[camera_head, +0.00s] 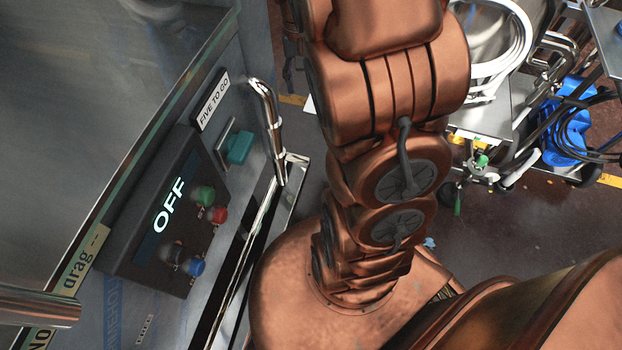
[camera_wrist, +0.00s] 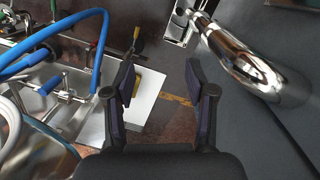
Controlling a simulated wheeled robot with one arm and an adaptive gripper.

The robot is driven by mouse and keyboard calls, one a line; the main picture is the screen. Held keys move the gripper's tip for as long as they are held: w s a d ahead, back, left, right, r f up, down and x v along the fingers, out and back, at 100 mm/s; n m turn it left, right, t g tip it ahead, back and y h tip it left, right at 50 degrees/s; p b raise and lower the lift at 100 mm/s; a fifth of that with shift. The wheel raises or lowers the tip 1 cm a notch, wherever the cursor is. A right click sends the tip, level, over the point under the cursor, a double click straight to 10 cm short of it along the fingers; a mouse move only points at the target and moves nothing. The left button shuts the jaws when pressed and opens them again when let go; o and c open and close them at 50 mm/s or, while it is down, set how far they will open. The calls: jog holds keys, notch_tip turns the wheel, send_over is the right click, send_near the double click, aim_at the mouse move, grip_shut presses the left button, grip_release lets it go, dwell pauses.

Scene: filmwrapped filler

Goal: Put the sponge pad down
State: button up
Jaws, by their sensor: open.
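My gripper (camera_wrist: 160,80) shows in the wrist view with its two dark fingers spread apart. Nothing is held between them, and I see floor through the gap. I cannot make out a sponge pad for certain in either view. A small yellow patch (camera_wrist: 133,84) shows beside the left finger, partly hidden by it; I cannot tell what it is. In the head view a teal block (camera_head: 237,147) sits in a metal plate on the machine's side; I cannot tell whether it is a pad or a switch. My gripper is not visible in the head view.
A grey machine with a control box (camera_head: 160,215) reading OFF and a chrome handle (camera_head: 268,130) stands at left in the head view. A metal cart (camera_wrist: 60,110) with blue hoses is at left in the wrist view. A chrome pipe (camera_wrist: 255,70) is at right.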

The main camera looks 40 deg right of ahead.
jog(key=s+a+r+n, duration=0.1)
jog(key=s+a+n, duration=0.2)
jog(key=s+a, duration=0.5)
jog(key=s+a+r+n+g, duration=0.1)
jog(key=s+a, duration=0.6)
jog(key=s, duration=0.7)
jog(key=shift+a+r+n, duration=0.4)
jog(key=shift+r+n, duration=0.15)
jog(key=shift+n, duration=0.85)
